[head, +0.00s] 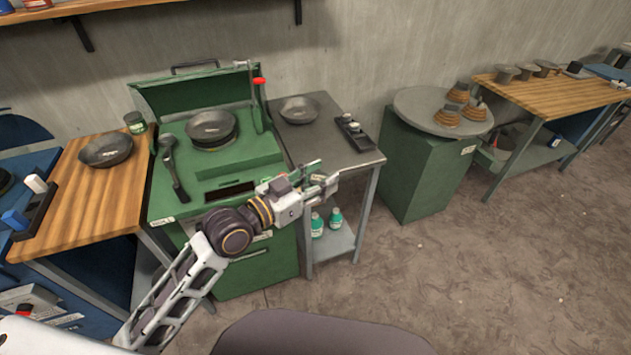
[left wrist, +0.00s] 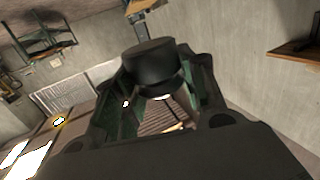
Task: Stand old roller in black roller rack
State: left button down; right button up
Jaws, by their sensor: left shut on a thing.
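My left gripper (head: 325,184) is in front of the green machine, near the front edge of the grey side table. In the left wrist view a dark cylinder (left wrist: 150,64), which looks like the old roller, sits between its fingers; the gripper is shut on it. In the head view the held piece is too small to make out. A black rack (head: 354,134) with white-ended pieces lies on the grey table, beyond the gripper. My right gripper is out of view.
The green machine (head: 217,160) carries a dark bowl (head: 211,125) and a red-knobbed lever (head: 259,82). Another bowl (head: 299,110) stands on the grey table (head: 325,149) near the rack. A round-topped green stand (head: 414,182) is to the right. The floor in front is clear.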

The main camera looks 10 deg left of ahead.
pick_arm(q)
jog(key=shift+r, duration=0.15)
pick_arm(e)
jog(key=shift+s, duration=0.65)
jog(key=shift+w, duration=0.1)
